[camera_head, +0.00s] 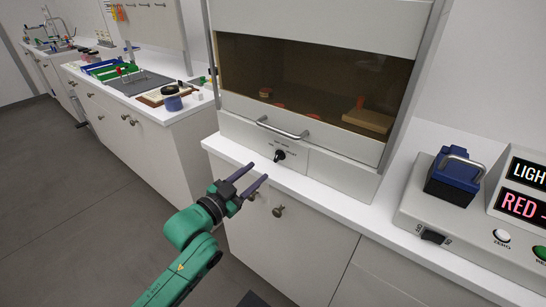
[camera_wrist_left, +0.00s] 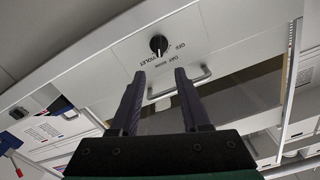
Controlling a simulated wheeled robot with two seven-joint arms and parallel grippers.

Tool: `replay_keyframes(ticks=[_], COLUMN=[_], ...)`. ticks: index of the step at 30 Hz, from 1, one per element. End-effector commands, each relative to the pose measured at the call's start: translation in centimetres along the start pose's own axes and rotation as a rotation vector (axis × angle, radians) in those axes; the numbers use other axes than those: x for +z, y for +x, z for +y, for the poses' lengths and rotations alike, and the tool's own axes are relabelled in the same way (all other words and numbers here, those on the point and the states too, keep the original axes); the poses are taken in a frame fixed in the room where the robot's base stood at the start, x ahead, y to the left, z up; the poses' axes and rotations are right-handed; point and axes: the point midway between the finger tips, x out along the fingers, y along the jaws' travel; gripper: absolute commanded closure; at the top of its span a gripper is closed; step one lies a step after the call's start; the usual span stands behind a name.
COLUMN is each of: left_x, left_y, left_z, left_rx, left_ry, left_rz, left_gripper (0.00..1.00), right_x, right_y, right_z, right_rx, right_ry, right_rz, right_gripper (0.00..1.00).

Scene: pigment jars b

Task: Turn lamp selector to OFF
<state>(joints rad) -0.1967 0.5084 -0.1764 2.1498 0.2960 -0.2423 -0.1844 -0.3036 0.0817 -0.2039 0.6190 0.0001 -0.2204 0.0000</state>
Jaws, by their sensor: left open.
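The lamp selector (camera_head: 280,155) is a small black knob on the front panel of the cabinet, below its metal handle. In the left wrist view the knob (camera_wrist_left: 158,45) sits among printed labels, with OFF and VIOLET legible, and a pale mark shows on it. I cannot tell surely which label it points at. My left gripper (camera_head: 258,172) is open and empty, in front of the panel and a little left of the knob in the head view. In the left wrist view its two fingertips (camera_wrist_left: 159,74) point toward the knob, apart from it. My right gripper is out of view.
The cabinet's metal handle (camera_head: 282,128) sticks out just above the knob. A drawer knob (camera_head: 278,211) is below the white counter edge. A console with a blue block (camera_head: 454,178) stands at right. A jar (camera_head: 172,98) stands on the left bench.

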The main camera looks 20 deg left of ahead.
Motion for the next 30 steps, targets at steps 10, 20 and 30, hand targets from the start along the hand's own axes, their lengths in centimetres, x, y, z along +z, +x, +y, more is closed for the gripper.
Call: replay_keyframes(ticks=[10,20,30], left_x=[-0.1,0.0,0.0], left_y=[8.2,9.1,9.1], left_z=[0.0,0.1,0.1], left_rx=[-0.001,0.001,0.000], left_ry=[-0.001,0.001,-0.001], left_rz=[0.001,-0.001,-0.001], left_gripper=[0.54,0.54,1.00], right_x=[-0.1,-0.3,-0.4], right_y=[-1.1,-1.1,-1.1], right_z=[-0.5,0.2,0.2], right_rx=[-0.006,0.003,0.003], right_ry=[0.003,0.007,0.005], right_rz=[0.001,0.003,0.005], right_gripper=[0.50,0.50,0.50])
